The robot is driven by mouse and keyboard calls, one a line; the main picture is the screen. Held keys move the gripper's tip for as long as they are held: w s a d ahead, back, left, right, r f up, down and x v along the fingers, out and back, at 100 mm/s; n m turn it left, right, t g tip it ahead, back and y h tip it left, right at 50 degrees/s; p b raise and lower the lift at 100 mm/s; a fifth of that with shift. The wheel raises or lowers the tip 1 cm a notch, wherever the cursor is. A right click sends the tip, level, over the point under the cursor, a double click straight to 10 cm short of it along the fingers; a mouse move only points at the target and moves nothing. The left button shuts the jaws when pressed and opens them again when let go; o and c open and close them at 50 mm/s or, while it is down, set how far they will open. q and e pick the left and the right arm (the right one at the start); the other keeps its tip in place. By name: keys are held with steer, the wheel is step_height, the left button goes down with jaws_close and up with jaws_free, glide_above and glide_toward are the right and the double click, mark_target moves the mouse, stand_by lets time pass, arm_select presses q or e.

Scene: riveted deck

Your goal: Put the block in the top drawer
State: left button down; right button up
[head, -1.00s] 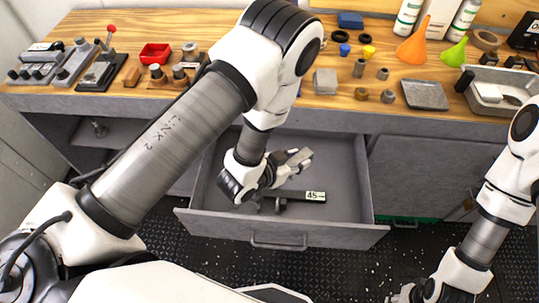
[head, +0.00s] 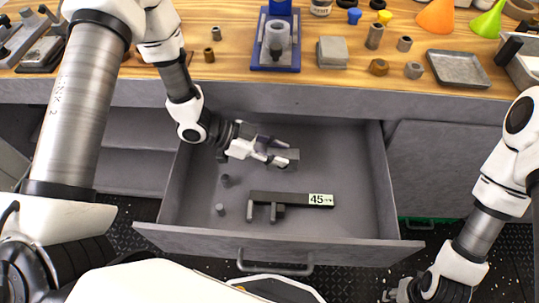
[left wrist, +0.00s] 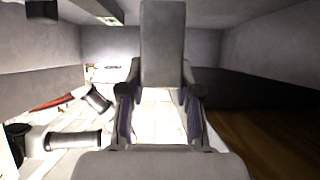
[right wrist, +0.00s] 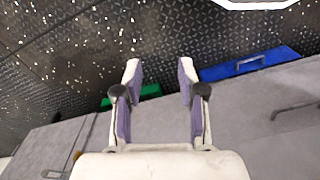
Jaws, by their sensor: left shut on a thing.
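The block (head: 288,157) is a small grey piece held in my left gripper (head: 268,152) over the inside of the open drawer. In the left wrist view the block (left wrist: 163,45) stands out between the two fingers as a long grey shape. The drawer (head: 342,165) is grey, pulled out under the bench, with a handle on its front. I cannot tell whether the block touches the drawer floor. My right gripper is low at the right of the head view; its fingers (right wrist: 160,72) are apart and empty in the right wrist view.
The drawer's right part is bare. The wooden bench above holds a blue stand (head: 275,68), a grey block-like piece (head: 332,52) and a metal tray (head: 457,68).

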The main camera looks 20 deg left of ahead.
arm_select(q)
steer(key=shift+w+a+f, duration=0.1)
steer(key=shift+w+a, duration=0.05)
steer(key=shift+a, duration=0.5)
steer(key=shift+w+a+f, duration=0.1)
steer(key=shift+w+a, duration=0.05)
steer(key=shift+a, duration=0.45)
step_height(320, 180, down, 4)
steer(key=b, duration=0.4)
steer(key=shift+d+r, duration=0.1)
steer(key=shift+r, duration=0.3)
steer(key=shift+f, duration=0.15)
steer(key=c, duration=0.8)
jaws_free()
steer(key=shift+p, duration=0.3)
